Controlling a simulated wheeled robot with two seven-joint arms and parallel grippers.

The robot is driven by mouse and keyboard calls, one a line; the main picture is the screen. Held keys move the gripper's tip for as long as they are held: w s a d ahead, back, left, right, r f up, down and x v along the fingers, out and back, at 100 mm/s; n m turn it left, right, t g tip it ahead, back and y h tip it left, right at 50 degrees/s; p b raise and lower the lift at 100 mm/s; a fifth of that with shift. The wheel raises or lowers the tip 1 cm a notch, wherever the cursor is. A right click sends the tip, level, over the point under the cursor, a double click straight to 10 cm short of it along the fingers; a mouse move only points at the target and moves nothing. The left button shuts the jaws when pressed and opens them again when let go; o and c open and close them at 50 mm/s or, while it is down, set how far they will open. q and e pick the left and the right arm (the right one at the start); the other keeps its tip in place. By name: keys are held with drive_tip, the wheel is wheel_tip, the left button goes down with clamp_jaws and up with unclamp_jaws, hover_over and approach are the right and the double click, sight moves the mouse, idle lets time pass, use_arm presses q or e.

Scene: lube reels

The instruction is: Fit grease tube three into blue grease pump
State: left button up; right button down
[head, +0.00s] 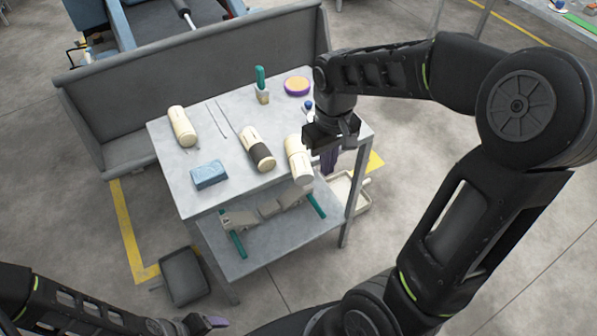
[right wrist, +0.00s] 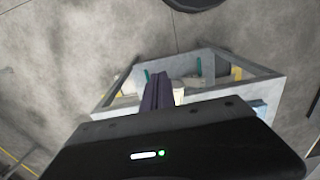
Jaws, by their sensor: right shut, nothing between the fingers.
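Three cream tubes lie on the grey table: a plain one (head: 182,127) at left, one with a dark band (head: 257,150) in the middle, and one (head: 298,158) near the right edge. I cannot tell which is tube three. My right gripper (head: 329,161) is shut and empty, pointing down just right of the rightmost tube. Its purple fingers (right wrist: 158,90) are together in the right wrist view. A small blue knob (head: 308,105) shows behind my right arm; I cannot tell whether it belongs to the blue pump. My left gripper (head: 207,323) is at the bottom edge, its opening unclear.
A blue block (head: 209,175), a green-handled brush (head: 261,85) and a round purple-sided tin (head: 297,86) are on the table. Grey parts and green bars lie on the lower shelf (head: 235,262). A grey bench (head: 190,75) stands behind. A dark bin (head: 183,277) sits on the floor.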

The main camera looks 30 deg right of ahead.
sight(298, 159)
idle(0.3)
drive_tip(key=w+f+p, duration=0.2)
drive_tip(key=w+f, duration=0.2)
drive_tip(key=f, duration=0.6)
idle(0.5)
